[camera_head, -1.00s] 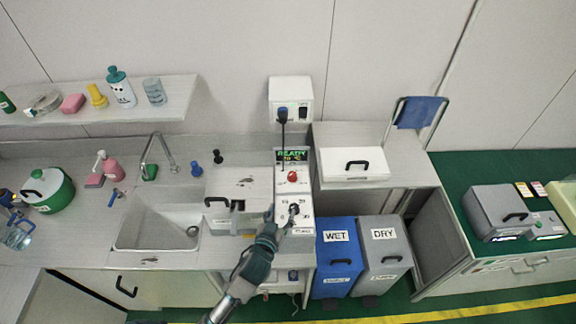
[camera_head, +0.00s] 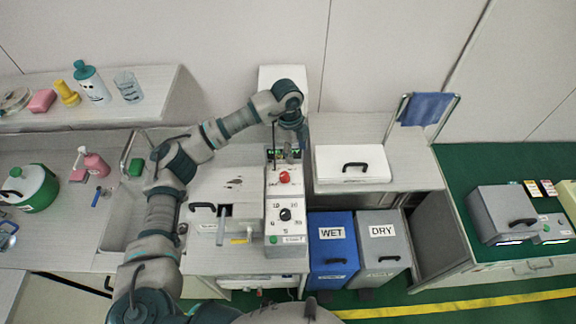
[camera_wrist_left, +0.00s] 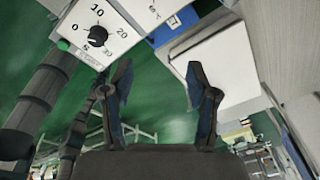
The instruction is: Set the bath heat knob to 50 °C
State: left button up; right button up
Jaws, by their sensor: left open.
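The bath heat knob (camera_head: 285,214) is a black dial on the white control panel (camera_head: 272,226), below a red button. In the left wrist view the knob (camera_wrist_left: 97,36) sits among the printed marks 0, 10, 20 and 30, with part of another mark below it. Its exact pointer setting is too small to read for sure. My left gripper (camera_head: 291,146) is open and empty, well behind the knob and apart from it, above the green display (camera_head: 283,156), which it partly hides. Its spread fingers show in the left wrist view (camera_wrist_left: 160,85). My right gripper is out of view.
The red button (camera_head: 284,177) stands between the display and the knob. A white lidded box (camera_head: 351,171) is right of the panel, with blue WET (camera_head: 332,261) and grey DRY (camera_head: 383,258) bins below. My left arm crosses over the sink counter.

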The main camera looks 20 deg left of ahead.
pick_arm(q)
jog(key=r+n+y, duration=0.1)
jog(key=y, duration=0.1)
send_over(285, 175)
notch_tip(285, 175, down, 17)
jog(key=p, duration=0.3)
jog(key=shift+w+r, duration=0.1)
jog(key=shift+r, duration=0.05)
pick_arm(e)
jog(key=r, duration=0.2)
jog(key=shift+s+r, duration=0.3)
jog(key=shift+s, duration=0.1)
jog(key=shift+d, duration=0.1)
pick_arm(q)
grip_shut()
